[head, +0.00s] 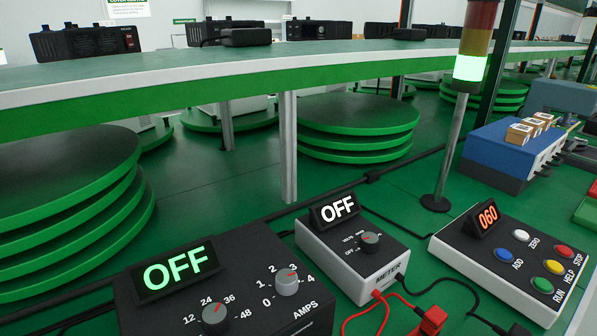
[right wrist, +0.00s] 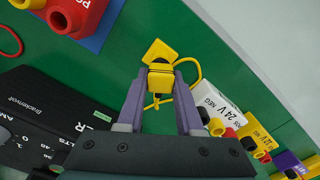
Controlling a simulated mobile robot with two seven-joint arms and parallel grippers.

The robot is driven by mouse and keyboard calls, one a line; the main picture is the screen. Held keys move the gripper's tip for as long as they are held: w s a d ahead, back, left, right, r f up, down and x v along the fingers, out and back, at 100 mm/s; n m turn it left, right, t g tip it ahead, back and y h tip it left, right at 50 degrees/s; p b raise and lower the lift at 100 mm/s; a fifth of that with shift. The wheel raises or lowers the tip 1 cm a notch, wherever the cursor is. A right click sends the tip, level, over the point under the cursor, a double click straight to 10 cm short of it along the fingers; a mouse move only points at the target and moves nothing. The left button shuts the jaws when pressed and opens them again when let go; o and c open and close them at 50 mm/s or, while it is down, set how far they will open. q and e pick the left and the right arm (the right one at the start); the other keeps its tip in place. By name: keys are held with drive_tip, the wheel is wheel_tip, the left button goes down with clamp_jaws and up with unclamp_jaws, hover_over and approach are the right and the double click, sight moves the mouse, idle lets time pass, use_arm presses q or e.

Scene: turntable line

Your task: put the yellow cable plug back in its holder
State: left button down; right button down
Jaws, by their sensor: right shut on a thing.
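My right gripper (right wrist: 161,78) has purple fingers closed on the yellow cable plug (right wrist: 159,51) in the right wrist view. The plug's yellow head sticks out beyond the fingertips, and a thin yellow cable loops beside it. The plug appears above the green surface; its exact height is unclear. To the right stand labelled blocks, a white one marked 24V NEG and POS (right wrist: 222,104) and a yellow one marked 12V (right wrist: 262,140). I cannot tell which part is the plug's holder. My left gripper is not in view.
In the right wrist view, a blue-based block with red and yellow parts (right wrist: 95,40) is at upper left, and a black device (right wrist: 40,125) at left. The head view shows the amps unit (head: 225,290), the meter (head: 352,255) and the button panel (head: 505,260).

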idle(0.4)
drive_tip(key=shift+p, duration=0.3)
drive_tip(key=shift+f, duration=0.5)
idle(0.3)
drive_tip(key=shift+f, duration=0.4)
idle(0.5)
idle(0.9)
drive_tip(key=shift+c, duration=2.4)
unclamp_jaws()
